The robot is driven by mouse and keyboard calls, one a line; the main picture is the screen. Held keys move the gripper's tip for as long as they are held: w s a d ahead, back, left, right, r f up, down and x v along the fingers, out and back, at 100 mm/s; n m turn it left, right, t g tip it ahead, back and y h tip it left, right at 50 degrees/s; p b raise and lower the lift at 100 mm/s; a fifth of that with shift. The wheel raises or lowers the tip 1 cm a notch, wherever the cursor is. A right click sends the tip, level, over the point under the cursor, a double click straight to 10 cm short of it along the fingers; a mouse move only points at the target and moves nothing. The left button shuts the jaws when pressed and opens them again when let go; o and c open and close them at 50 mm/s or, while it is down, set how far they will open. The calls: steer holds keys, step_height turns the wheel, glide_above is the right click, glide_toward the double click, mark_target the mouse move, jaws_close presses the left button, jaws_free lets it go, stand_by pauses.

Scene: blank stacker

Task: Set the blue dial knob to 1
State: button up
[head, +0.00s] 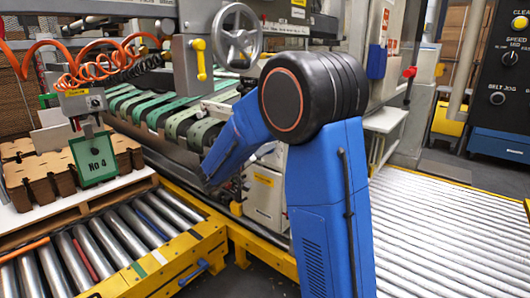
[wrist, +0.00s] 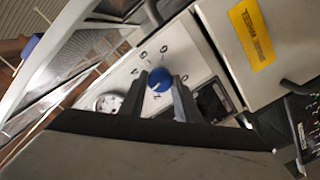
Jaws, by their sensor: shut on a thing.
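The blue dial knob (wrist: 159,80) shows in the wrist view on a pale panel (wrist: 184,50) with printed digits around it, too small and tilted to read surely. My gripper (wrist: 161,84) has its two dark fingers on either side of the knob, shut on it. A light mark shows on the knob's face, but I cannot tell which number it points at. In the head view my blue arm reaches away to the left, and its lower end, the gripper and the knob are hidden or too small to make out.
A round gauge (wrist: 108,102) and a dark display (wrist: 214,100) sit close beside the knob. A box with a yellow label (wrist: 252,29) is at the upper right. In the head view, rollers (head: 440,230) and a green-belted conveyor (head: 150,105) surround my arm.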

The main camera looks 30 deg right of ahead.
steer(key=shift+f+n, duration=0.15)
steer(key=shift+n, duration=8.05)
steer(key=o, duration=1)
steer(key=shift+a, duration=0.1)
steer(key=shift+o, duration=0.2)
steer(key=v, duration=1.7)
steer(key=shift+a, duration=0.15)
